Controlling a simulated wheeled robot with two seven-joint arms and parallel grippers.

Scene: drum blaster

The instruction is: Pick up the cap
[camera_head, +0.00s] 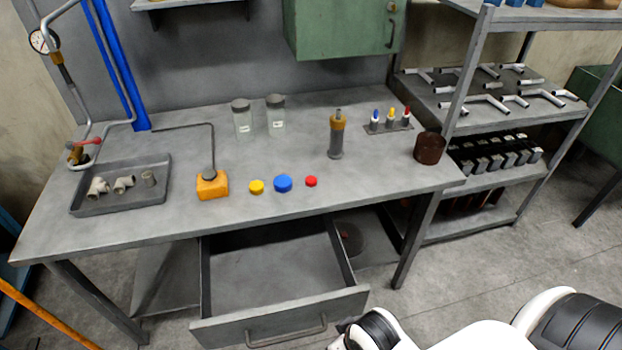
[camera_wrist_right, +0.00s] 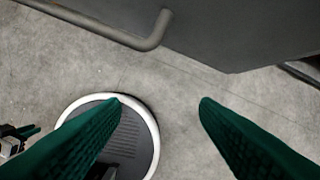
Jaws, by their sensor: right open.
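In the head view my white right arm is at the bottom, low and in front of the bench, away from the caps. A small part with green pieces at the right wrist view's left edge looks like my left gripper (camera_wrist_right: 24,132); its jaws are unclear.
An open drawer (camera_head: 277,318) juts out below the caps; its handle (camera_wrist_right: 150,40) is close in the wrist view. An orange block (camera_head: 212,185) with a bent rod stands left of the caps. Glass jars (camera_head: 243,118) and a brown-topped cylinder (camera_head: 337,135) stand behind.

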